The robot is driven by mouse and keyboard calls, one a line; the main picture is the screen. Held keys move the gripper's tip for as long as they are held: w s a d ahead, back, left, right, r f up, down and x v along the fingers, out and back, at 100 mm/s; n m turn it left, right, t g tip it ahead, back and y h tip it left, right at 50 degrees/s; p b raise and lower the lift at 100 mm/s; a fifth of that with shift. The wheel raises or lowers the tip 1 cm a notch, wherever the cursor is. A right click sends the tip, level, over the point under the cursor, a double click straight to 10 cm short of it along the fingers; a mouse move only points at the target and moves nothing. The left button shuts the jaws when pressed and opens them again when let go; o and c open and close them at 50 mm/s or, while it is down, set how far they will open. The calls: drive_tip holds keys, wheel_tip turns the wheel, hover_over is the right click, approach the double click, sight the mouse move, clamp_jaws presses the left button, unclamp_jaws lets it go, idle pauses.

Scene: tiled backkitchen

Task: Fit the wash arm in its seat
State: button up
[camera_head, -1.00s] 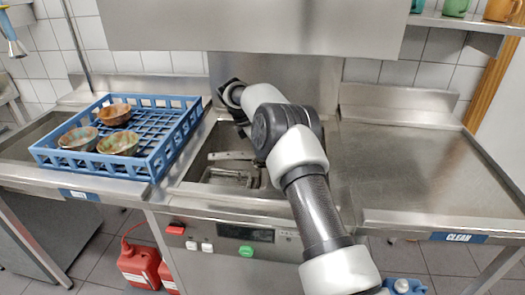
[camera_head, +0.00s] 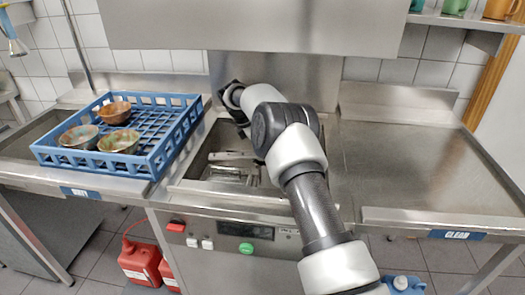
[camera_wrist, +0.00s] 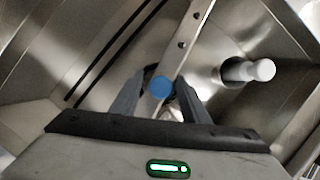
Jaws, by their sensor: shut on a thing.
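The wash arm (camera_wrist: 189,28) is a metal bar with small dark holes, running up from between my fingers in the wrist view. A round blue cap (camera_wrist: 161,88) shows between the fingers. My gripper (camera_wrist: 160,79) is shut on the wash arm, inside the open basin of the machine (camera_head: 193,172). A short post with a pale rounded tip (camera_wrist: 262,70) stands to the right of the bar, apart from it. I cannot tell whether it is the seat. In the head view my arm hides most of the gripper and part of the basin.
A blue rack (camera_head: 150,167) with several bowls (camera_head: 118,141) stands left of the basin. The right steel counter (camera_head: 420,165) is clear. The raised steel hood (camera_head: 250,25) hangs above. Basin walls surround my gripper closely. Red canisters (camera_head: 140,263) stand on the floor.

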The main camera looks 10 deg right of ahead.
drive_tip(key=shift+s+f, duration=0.2)
drive_tip(key=shift+f, duration=0.35)
drive_tip(key=o, duration=1.5)
drive_tip(key=shift+c, duration=0.2)
drive_tip(key=shift+f, duration=0.1)
drive_tip(key=v, duration=0.3)
drive_tip(key=p+v, duration=0.1)
drive_tip(key=v, duration=0.1)
drive_tip(key=w+v, duration=0.1)
drive_tip(key=v, duration=0.2)
drive_tip(key=shift+s+r, duration=0.15)
drive_tip(key=shift+r, duration=0.25)
